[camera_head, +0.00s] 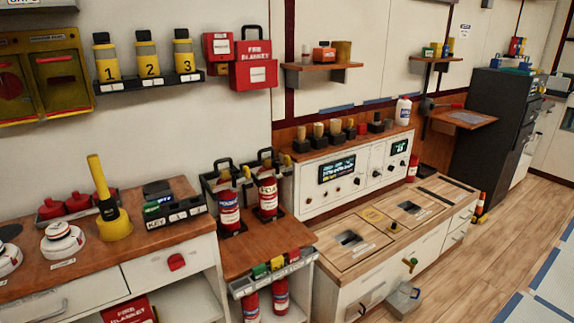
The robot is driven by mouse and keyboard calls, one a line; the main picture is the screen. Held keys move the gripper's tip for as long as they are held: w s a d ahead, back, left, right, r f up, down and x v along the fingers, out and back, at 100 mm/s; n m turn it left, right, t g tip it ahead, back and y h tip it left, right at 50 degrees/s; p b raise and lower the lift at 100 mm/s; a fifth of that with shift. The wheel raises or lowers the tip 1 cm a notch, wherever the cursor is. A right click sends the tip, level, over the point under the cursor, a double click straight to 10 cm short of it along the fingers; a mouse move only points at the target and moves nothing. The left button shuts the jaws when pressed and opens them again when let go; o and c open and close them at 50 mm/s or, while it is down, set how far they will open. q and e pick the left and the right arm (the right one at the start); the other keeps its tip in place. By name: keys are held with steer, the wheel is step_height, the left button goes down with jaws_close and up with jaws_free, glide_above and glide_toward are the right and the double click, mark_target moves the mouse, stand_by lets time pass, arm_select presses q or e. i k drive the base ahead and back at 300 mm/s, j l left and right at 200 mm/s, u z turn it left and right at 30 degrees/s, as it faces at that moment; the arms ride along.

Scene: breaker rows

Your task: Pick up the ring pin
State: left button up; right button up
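I cannot make out a ring pin for certain in the head view; it may be too small to tell or hidden. Two red fire extinguishers, a left one (229,212) and a right one (268,193), stand upright in dark holders on the wooden counter. Below them a grey rail (272,279) on the counter's front edge holds small yellow, green and red pieces, too small to identify. Neither of my grippers is in view.
A wooden counter (150,255) on the left carries a yellow-handled tool (109,208), white domed devices and a key box (174,207). A white control console (352,178) stands behind a low bench.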

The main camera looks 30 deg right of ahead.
mark_target(286, 159)
steer(key=i+l, duration=0.35)
steer(key=i+l+u, duration=0.15)
steer(key=i+l, duration=0.2)
steer(key=l, duration=0.25)
